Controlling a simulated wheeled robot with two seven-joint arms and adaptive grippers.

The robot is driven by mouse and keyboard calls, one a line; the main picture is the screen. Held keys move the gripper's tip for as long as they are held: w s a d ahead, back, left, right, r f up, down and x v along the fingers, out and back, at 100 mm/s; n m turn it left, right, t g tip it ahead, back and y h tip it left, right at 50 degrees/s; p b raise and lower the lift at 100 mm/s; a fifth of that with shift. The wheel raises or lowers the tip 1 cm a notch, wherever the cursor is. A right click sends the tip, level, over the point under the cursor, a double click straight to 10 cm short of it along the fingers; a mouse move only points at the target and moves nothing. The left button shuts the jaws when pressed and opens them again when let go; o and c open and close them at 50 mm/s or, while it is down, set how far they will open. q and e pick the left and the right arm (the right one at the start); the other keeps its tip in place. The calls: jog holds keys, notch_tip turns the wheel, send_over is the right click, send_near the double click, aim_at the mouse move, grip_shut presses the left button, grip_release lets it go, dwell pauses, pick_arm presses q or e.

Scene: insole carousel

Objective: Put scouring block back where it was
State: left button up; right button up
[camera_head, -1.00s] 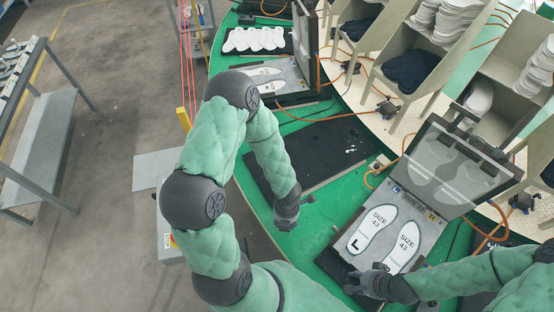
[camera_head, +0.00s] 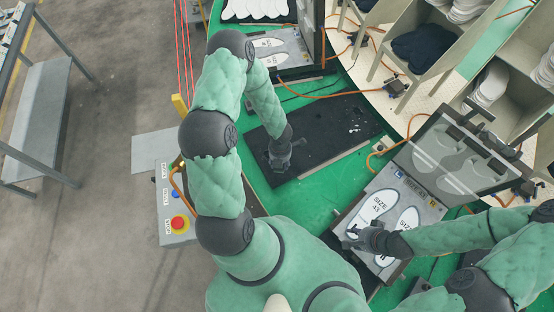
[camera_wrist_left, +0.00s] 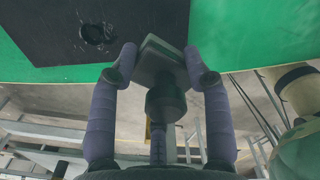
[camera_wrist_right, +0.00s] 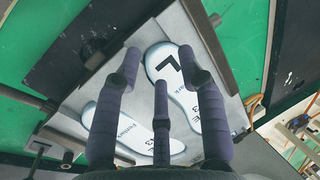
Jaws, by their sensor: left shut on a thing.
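My left gripper (camera_wrist_left: 162,62) is shut on the scouring block (camera_wrist_left: 160,52), a dark grey-green block with a lighter edge, seen between the fingertips in the left wrist view. In the head view the left gripper (camera_head: 280,160) is over the near left part of the black mat (camera_head: 335,125). The block is hard to make out there, and I cannot tell if it touches the mat. My right gripper (camera_head: 356,238) is open and empty over the insole plate (camera_head: 378,262); its spread fingers (camera_wrist_right: 162,65) show in the right wrist view.
The insole plate holds two white size 43 insole shapes, with a raised clear lid (camera_head: 455,165) behind it. A control box with a red button (camera_head: 180,223) stands left of the green table. Another insole station (camera_head: 280,50) and shelves of insoles (camera_head: 425,45) are at the back.

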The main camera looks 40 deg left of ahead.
pick_arm(q)
jog(key=a+f, duration=0.1)
jog(key=w+a+f, duration=0.1)
jog(key=f, duration=0.1)
jog(key=w+a+f, duration=0.1)
jog(key=f, duration=0.1)
jog(key=shift+w+a+f+p, duration=0.15)
jog(key=shift+p, duration=0.15)
pick_arm(e)
jog(key=shift+r, duration=0.35)
pick_arm(q)
notch_tip(320, 180, down, 3)
jog(key=shift+w+a+f, duration=0.1)
jog(key=shift+f, duration=0.15)
pick_arm(e)
jog(key=shift+f, duration=0.15)
pick_arm(q)
jog(key=o, duration=1.2)
